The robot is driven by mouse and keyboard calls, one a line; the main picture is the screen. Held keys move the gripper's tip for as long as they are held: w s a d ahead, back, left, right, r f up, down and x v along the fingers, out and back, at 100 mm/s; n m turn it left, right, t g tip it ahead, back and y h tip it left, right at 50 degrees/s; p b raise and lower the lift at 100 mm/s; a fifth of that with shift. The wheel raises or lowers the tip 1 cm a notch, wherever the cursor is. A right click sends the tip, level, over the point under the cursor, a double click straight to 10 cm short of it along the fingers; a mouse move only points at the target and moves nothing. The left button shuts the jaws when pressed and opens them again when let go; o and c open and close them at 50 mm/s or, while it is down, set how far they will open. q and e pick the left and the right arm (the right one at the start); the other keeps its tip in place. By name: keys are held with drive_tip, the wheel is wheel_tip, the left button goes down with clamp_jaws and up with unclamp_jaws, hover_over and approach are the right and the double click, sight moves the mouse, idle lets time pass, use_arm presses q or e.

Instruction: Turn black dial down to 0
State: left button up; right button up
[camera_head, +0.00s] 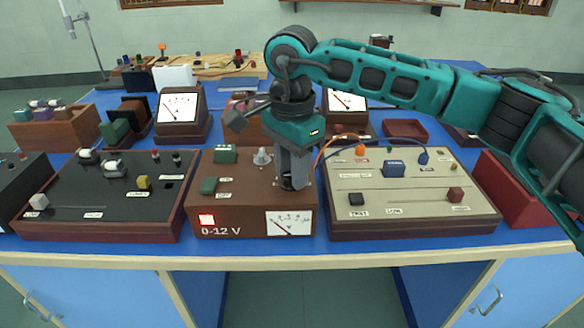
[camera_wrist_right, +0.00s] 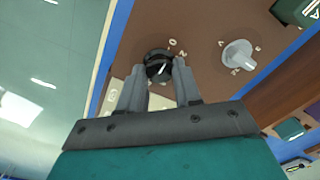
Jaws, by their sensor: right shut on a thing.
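The black dial (camera_wrist_right: 158,66) sits on the top panel of the brown 0-12 V power box (camera_head: 232,212). It has a white pointer line, and small printed digits show beside it in the wrist view. My right gripper (camera_wrist_right: 160,75) comes down from above with its fingers on either side of the dial, shut on it. In the head view the right gripper (camera_head: 292,182) hides most of the dial. My left gripper is not in view.
A grey knob (camera_head: 262,157) and green blocks (camera_head: 224,154) share the panel. A dark console (camera_head: 100,200) stands left and a beige console (camera_head: 410,190) right, both close to the box. Meters (camera_head: 180,108) stand behind. The blue bench's front edge is just ahead of the box.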

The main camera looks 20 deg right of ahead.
idle(0.4)
drive_tip(key=o, duration=1)
drive_tip(key=shift+o, duration=0.2)
wheel_tip(320, 180, up, 13)
drive_tip(key=p, duration=0.1)
drive_tip(key=shift+p, duration=0.3)
